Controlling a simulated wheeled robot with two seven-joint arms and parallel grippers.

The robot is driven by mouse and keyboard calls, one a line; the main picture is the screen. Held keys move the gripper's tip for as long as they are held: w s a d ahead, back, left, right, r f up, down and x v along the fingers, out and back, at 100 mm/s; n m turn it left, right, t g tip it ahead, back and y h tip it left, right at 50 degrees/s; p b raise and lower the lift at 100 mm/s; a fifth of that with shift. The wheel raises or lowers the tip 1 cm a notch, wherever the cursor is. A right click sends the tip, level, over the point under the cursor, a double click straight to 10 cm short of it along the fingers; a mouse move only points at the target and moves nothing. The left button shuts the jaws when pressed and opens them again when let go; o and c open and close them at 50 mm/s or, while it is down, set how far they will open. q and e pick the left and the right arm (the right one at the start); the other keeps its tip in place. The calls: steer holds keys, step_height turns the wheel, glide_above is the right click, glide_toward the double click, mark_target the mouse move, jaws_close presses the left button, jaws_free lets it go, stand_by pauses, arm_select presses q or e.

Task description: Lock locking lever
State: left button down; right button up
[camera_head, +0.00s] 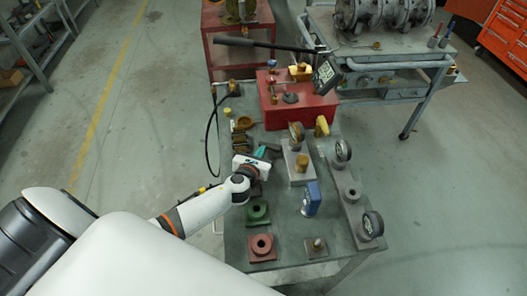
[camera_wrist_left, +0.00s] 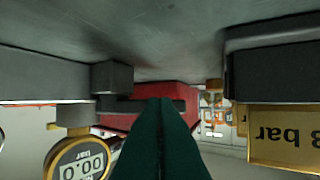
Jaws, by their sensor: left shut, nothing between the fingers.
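My left gripper (camera_head: 268,149) is over the left side of the bench, low among the fittings, with its white wrist behind it. Its dark green fingers (camera_wrist_left: 160,140) are together and empty in the wrist view. I cannot tell for sure which part is the locking lever. A long black lever handle (camera_head: 262,43) runs across the top of the red box (camera_head: 300,108), well beyond my gripper. A grey block with a brass-topped post (camera_head: 301,163) stands just right of my gripper; I cannot tell whether they touch. My right gripper is out of view.
A blue device (camera_head: 311,199) stands near the middle. Green (camera_head: 258,213) and red (camera_head: 262,245) flanged blocks lie near the front. A black hose (camera_head: 208,135) loops at the left edge. A gold-framed gauge (camera_wrist_left: 80,165) shows in the wrist view.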

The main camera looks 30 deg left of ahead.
arm_select(q)
steer(key=shift+w+a+m+h, duration=0.2)
steer(key=shift+a+m+h, duration=0.1)
steer(key=shift+m, duration=0.1)
steer(key=shift+w+a, duration=0.2)
steer(key=shift+w, duration=0.1)
steer(key=shift+w+a, duration=0.35)
steer(key=shift+w, duration=0.25)
steer(key=v, duration=1.2)
steer(key=shift+a+f+p, duration=0.1)
steer(key=shift+p, duration=0.3)
steer(key=shift+f, duration=0.1)
